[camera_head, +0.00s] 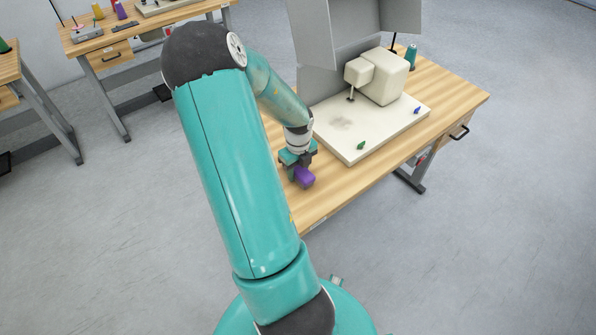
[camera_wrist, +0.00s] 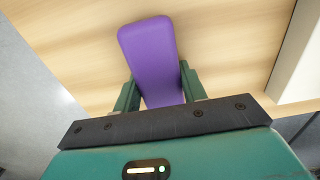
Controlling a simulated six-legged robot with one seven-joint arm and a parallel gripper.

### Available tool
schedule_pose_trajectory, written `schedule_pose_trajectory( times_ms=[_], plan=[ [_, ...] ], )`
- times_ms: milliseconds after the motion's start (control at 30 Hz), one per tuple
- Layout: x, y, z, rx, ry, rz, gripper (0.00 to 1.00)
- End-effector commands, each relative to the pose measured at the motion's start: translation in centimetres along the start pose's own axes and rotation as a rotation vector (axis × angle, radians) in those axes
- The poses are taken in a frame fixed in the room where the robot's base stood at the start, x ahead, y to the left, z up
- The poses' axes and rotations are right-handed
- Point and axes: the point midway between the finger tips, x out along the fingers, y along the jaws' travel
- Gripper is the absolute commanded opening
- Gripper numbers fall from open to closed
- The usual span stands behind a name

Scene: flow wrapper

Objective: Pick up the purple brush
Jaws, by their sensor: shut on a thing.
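The purple brush (camera_head: 305,177) is at the end of my arm, over the near left part of the wooden table. It also shows in the wrist view (camera_wrist: 150,50), lying lengthwise between the two green fingers. My gripper (camera_head: 298,168) is shut on the brush; in the wrist view my gripper (camera_wrist: 158,90) has a finger against each side of it. The brush's lower end is hidden by the gripper body. I cannot tell whether the brush touches the table top.
The wooden table (camera_head: 455,90) carries a white board (camera_head: 385,125) with a cream machine (camera_head: 385,78) on it. Small green (camera_head: 361,146) and blue (camera_head: 417,110) items lie on the board. A grey panel (camera_head: 318,85) stands behind. A teal spool (camera_head: 411,52) is at the back.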

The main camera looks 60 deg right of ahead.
Motion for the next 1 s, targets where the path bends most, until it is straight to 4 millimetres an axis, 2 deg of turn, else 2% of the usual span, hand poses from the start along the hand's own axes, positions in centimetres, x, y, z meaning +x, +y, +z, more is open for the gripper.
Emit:
schedule_pose_trajectory(
  times_ms=[333, 467, 567, 867, 1000],
  plan=[
    [-0.6, 0.0, 0.1, -0.001, -0.002, -0.001, 0.18],
    [-1.8, 0.0, 0.1, -0.001, -0.003, -0.001, 0.18],
    [-3.4, 0.1, 0.1, -0.002, -0.004, -0.001, 0.18],
    [-9.1, 4.6, -2.0, -0.006, -0.007, 0.002, 0.18],
    [-10.2, 7.1, -3.4, -0.008, -0.004, 0.004, 0.18]
  ],
)
